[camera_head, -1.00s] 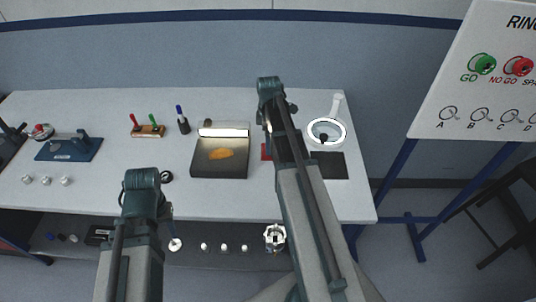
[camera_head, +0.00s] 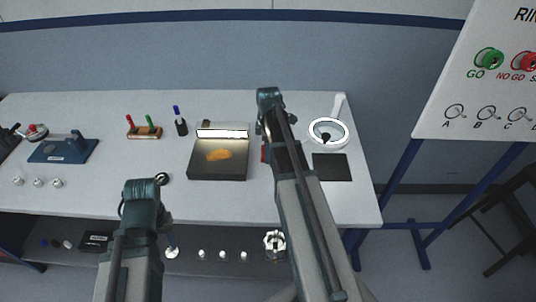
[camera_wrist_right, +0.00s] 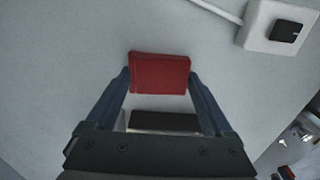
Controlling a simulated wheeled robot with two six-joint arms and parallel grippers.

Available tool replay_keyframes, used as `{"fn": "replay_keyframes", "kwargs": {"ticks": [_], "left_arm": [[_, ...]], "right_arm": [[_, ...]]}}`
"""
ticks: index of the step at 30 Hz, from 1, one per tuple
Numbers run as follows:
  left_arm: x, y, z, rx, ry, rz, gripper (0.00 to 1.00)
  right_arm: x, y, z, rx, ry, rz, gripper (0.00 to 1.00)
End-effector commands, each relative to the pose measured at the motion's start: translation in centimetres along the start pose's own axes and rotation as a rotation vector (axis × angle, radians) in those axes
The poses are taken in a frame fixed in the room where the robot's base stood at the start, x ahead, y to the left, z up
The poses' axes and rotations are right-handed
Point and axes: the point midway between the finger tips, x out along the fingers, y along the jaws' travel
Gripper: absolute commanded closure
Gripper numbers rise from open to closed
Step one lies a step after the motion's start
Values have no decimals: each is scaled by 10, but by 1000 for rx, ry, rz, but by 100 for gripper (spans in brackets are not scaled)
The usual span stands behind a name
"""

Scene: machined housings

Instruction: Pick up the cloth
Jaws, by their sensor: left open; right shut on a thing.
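The cloth (camera_wrist_right: 160,73) is a small red folded rectangle. In the right wrist view it sits between the fingertips of my right gripper (camera_wrist_right: 159,80), which is shut on it. In the head view only a red edge of the cloth (camera_head: 264,153) shows beside my right arm, which hides the rest and the right gripper. I cannot tell whether the cloth is clear of the table. My left gripper (camera_head: 167,238) is open, small and partly hidden by my left arm, low in front of the table's front edge.
On the white table (camera_head: 90,117), a black tray (camera_head: 218,173) with a lit bar and an orange piece stands left of the cloth. A ring lamp (camera_head: 328,132) and a dark mat (camera_head: 330,167) are at right. A blue fixture (camera_head: 62,148) stands at left.

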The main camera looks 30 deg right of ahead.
Motion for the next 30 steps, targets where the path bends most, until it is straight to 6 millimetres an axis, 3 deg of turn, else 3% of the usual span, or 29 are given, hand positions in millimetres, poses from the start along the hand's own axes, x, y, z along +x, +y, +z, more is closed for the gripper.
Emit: {"fn": "replay_keyframes", "kwargs": {"ticks": [11,23,30], "left_arm": [[-4,0,0,0,0,0,50],[-43,-4,2,0,0,0,50],[-41,-4,2,0,0,0,50]], "right_arm": [[-4,0,0,0,0,0,67],[-43,0,0,0,0,0,67],[-42,-63,-8,-3,0,0,67]]}}
